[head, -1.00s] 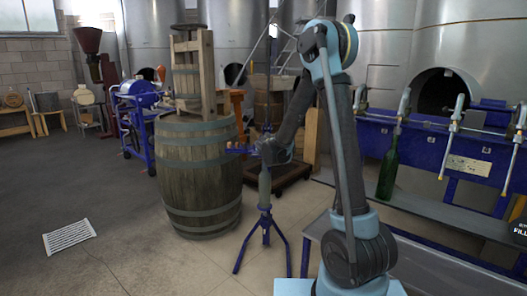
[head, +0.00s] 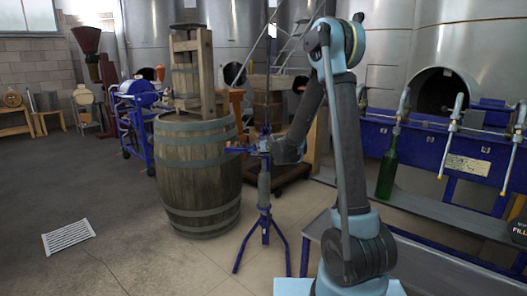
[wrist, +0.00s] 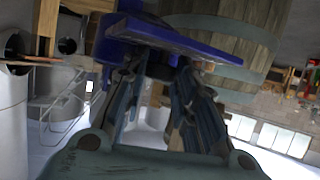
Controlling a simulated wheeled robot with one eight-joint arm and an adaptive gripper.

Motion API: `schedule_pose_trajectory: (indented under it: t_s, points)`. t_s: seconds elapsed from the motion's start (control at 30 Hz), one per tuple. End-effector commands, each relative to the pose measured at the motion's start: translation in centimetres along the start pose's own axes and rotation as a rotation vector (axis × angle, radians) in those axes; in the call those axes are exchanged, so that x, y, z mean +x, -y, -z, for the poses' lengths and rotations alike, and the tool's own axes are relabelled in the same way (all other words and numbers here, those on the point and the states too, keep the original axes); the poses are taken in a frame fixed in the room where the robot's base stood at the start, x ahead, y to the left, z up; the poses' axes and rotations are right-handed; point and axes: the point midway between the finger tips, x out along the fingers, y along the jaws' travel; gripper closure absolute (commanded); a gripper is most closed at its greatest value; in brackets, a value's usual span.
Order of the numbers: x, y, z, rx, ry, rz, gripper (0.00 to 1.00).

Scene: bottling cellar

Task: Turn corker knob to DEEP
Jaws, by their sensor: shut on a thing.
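The blue corker (head: 264,205) stands on splayed legs in front of the barrel. Its blue upper part (wrist: 165,40) spans the top of the wrist view, just beyond my fingers. My gripper (head: 268,147) is at the corker's upper part, reaching in from the right. In the wrist view my two fingers (wrist: 158,70) converge at the blue part, shut on what appears to be the corker knob. The knob is mostly hidden between the fingertips. Its marks and the DEEP position cannot be read in either view.
A wooden barrel (head: 200,180) stands close left of the corker, with a wooden press on top. The blue filler bench (head: 440,150) with a green bottle (head: 387,175) is at right. Steel tanks line the back.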

Motion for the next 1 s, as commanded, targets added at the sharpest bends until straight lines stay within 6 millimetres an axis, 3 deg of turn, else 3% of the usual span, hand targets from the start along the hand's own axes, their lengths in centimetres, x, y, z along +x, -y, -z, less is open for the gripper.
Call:
schedule_pose_trajectory:
  t_s: [0.37,0.4,0.47,0.83,1.0]
  points:
    - [-0.1,0.1,0.1,-0.002,-0.003,0.006,0.97]
    - [-0.1,0.1,0.1,-0.002,-0.003,0.006,0.67]
    - [-0.1,0.1,0.1,-0.002,-0.003,0.005,0.55]
    - [-0.1,0.0,0.1,-0.002,-0.003,0.005,0.55]
    - [-1.3,0.0,0.1,-0.002,-0.003,0.005,0.55]
